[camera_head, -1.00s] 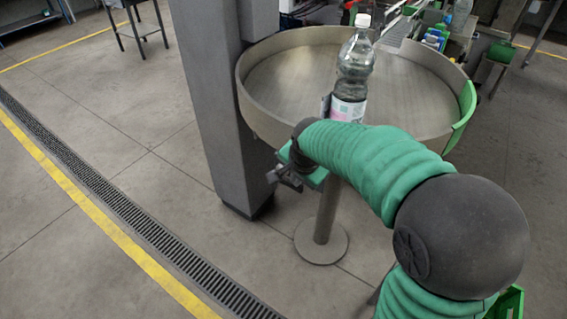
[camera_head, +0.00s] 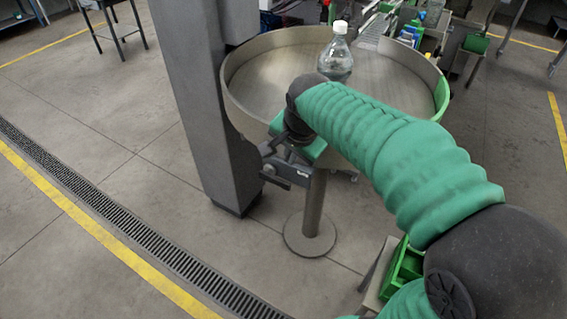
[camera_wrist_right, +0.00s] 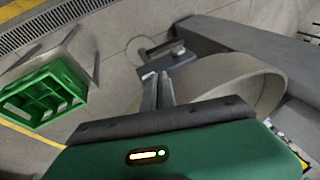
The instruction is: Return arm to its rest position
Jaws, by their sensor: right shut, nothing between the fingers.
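My right arm comes in from the lower right in the head view. Its right gripper (camera_head: 277,166) is shut and empty, in front of the near rim of a round metal table (camera_head: 265,75). The gripper fingers also show in the wrist view (camera_wrist_right: 158,90), close together with nothing between them. A clear plastic bottle (camera_head: 337,58) with a white cap stands upright on the round table, apart from the gripper. My left gripper is not in view.
A grey column (camera_head: 208,110) stands left of the table. A green crate (camera_head: 404,266) sits on a stand beside my arm; it also shows in the wrist view (camera_wrist_right: 42,97). Machinery (camera_head: 425,30) is behind the table.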

